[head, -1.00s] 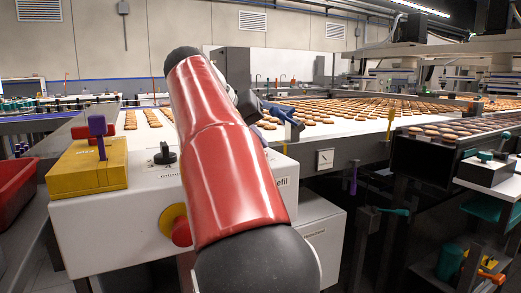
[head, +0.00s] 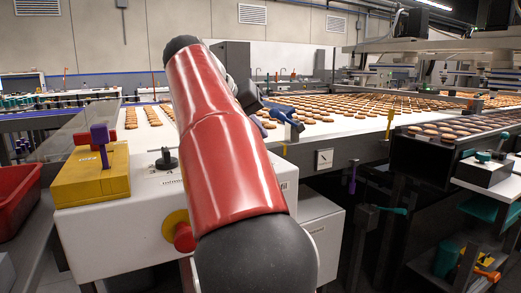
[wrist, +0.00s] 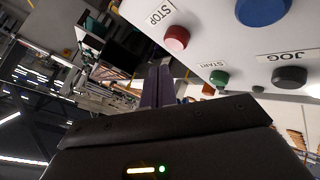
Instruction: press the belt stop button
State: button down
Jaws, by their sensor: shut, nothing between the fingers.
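In the wrist view, a pale panel (wrist: 225,35) carries a red button (wrist: 176,38) beside a STOP label. A green button (wrist: 219,77) marked START, a dark button (wrist: 289,77) marked JOG and a large blue button (wrist: 263,8) are on it too. My gripper (wrist: 160,72) is shut and empty, its dark purple fingers pointing past the panel's edge. In the picture the fingertips lie below and left of the red button; I see no contact. In the head view my red arm hides much of the white control box (head: 120,235), whose red knob (head: 184,238) on a yellow plate is partly covered.
A yellow block (head: 90,180) with a purple post sits on the control box, beside a black knob (head: 166,160). Behind is a belt (head: 345,128) with rows of biscuits. A red bin (head: 18,205) is at left. A dark rack (head: 430,170) stands at right.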

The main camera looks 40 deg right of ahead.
jog(key=shift+r, duration=1.85)
